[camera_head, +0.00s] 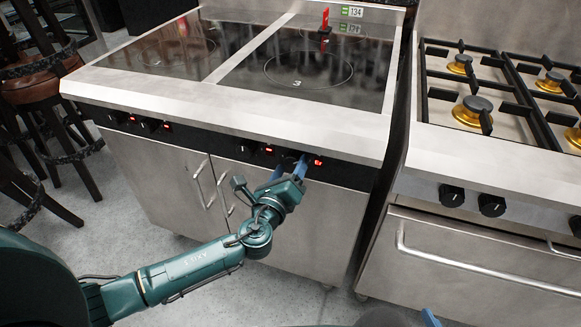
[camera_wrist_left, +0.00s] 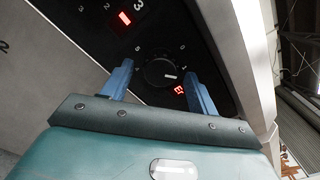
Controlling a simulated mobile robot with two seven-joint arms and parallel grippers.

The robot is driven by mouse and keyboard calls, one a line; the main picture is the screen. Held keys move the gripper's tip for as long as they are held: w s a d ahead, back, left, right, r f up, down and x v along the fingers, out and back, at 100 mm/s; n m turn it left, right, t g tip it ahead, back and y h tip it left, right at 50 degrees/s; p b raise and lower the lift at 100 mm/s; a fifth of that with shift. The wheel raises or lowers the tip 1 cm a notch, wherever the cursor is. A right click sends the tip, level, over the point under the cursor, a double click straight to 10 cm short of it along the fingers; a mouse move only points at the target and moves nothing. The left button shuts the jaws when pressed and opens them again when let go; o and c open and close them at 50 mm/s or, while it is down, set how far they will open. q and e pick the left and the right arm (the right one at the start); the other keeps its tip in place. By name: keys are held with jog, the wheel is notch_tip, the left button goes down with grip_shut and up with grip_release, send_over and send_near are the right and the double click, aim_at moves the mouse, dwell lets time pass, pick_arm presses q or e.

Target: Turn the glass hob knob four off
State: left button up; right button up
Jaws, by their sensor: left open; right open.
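The glass hob (camera_head: 300,118) has a black front strip with knobs and lit red displays. My left gripper (camera_head: 289,168) is at the right end of this strip, with its blue fingers open. In the left wrist view, the rightmost knob (camera_wrist_left: 159,72), black and round, sits between the two fingers, with a gap visible on each side. Its white mark points right and slightly down. A red display (camera_wrist_left: 180,89) beside it is lit; it also shows in the head view (camera_head: 318,162). My right gripper (camera_head: 430,318) shows only as a blue tip at the bottom edge.
A gas range (camera_head: 480,170) with black knobs and an oven handle stands to the right. A red object (camera_head: 324,28) stands on the hob's back right. Stools (camera_head: 40,90) are at the left. Grey floor is clear in front.

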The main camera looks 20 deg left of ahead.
pick_arm(q)
jog(key=shift+w, duration=0.3)
jog(key=shift+c, duration=0.5)
jog(key=c, duration=0.9)
